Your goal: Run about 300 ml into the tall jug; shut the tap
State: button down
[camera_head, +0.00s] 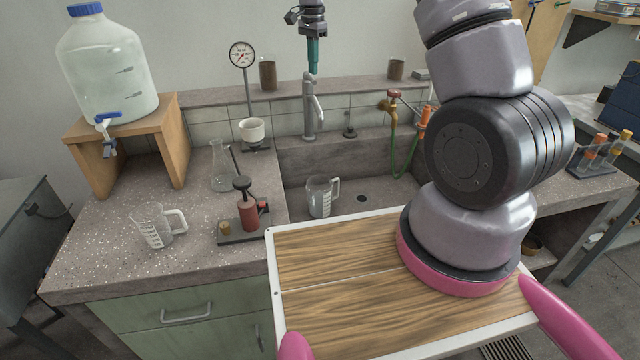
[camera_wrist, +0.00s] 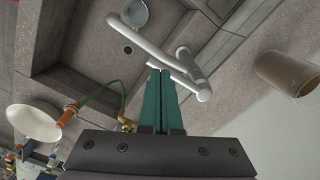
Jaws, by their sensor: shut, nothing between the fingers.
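A clear jug with a handle (camera_head: 319,197) stands upright in the sink; it looks the taller of two, and its open top shows in the wrist view (camera_wrist: 134,13). A second, wider graduated jug (camera_head: 152,228) stands on the left counter. The grey metal tap (camera_head: 309,110) stands behind the sink; its spout and lever (camera_wrist: 187,62) show in the wrist view. I see no clear stream of water. My gripper (camera_head: 314,71) is shut and empty, its teal fingers pointing down just above the tap's top. In the wrist view the fingertips (camera_wrist: 160,70) overlap the tap; contact cannot be told.
A large water bottle (camera_head: 105,70) with a blue spigot sits on a wooden stand at left. A flask (camera_head: 221,168), a gauge (camera_head: 242,56) and a white cup (camera_head: 252,131) stand left of the sink. A brass tap with green hose (camera_head: 394,118) is right. A brown beaker (camera_wrist: 283,73) stands on the ledge.

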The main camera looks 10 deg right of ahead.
jog(key=shift+r, duration=2.45)
jog(key=shift+r, duration=0.2)
jog(key=s+d+r+n+t+y, duration=0.1)
jog(key=s+d+r+n+t, duration=0.1)
jog(key=s+r, duration=0.65)
jog(key=s+d+r+n+t+y, duration=0.1)
jog(key=s+d+r+n, duration=0.15)
jog(key=s+r, duration=0.6)
jog(key=s+d+n+t, duration=0.1)
jog(key=s+n+t, duration=0.2)
jog(key=s, duration=1.7)
jog(key=shift+d+f+t, duration=0.15)
jog(key=shift+f+t, duration=0.05)
jog(key=shift+t, duration=0.4)
